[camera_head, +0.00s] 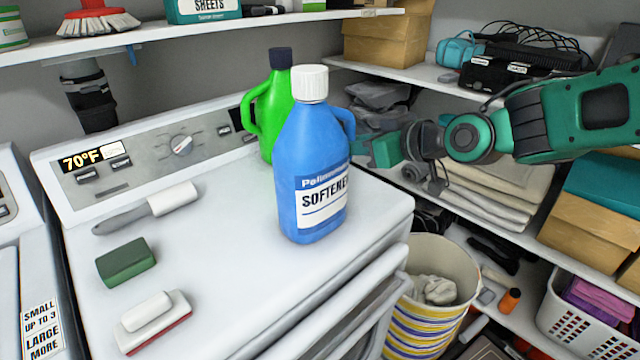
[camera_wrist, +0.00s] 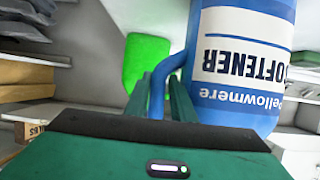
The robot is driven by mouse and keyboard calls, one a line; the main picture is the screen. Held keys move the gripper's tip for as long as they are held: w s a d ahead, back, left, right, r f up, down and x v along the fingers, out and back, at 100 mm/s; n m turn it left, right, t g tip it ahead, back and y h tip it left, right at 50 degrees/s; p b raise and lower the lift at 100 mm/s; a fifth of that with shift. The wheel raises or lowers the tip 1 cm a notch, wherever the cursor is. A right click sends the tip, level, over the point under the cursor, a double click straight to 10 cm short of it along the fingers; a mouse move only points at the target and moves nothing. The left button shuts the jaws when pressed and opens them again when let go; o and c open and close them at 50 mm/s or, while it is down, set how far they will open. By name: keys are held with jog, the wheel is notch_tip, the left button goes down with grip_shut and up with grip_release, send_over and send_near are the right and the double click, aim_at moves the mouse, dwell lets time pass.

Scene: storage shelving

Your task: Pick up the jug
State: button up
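The blue jug (camera_head: 312,160) is a softener bottle with a white cap, standing upright on the white washer top. Its looped handle (camera_head: 347,121) is on the right side. The blue jug (camera_wrist: 240,75) appears upside down in the wrist view, with its handle (camera_wrist: 158,95) running between my two fingers. My gripper (camera_head: 362,148) comes in from the right at the handle. The fingers (camera_wrist: 160,90) are close together on either side of the handle, with little or no gap visible. A green jug (camera_head: 274,100) with a dark cap stands just behind.
A green sponge (camera_head: 126,262), a brush (camera_head: 153,318) and a lint roller (camera_head: 150,207) lie on the washer (camera_head: 225,290), left of the jug. A striped bin (camera_head: 432,300) stands below right. Shelves (camera_head: 500,212) with boxes and cloths line the right wall.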

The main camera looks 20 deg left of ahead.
jog(key=shift+c, duration=0.6)
grip_shut()
jog(key=shift+a, duration=0.1)
dwell(0.7)
jog(key=shift+r, duration=0.2)
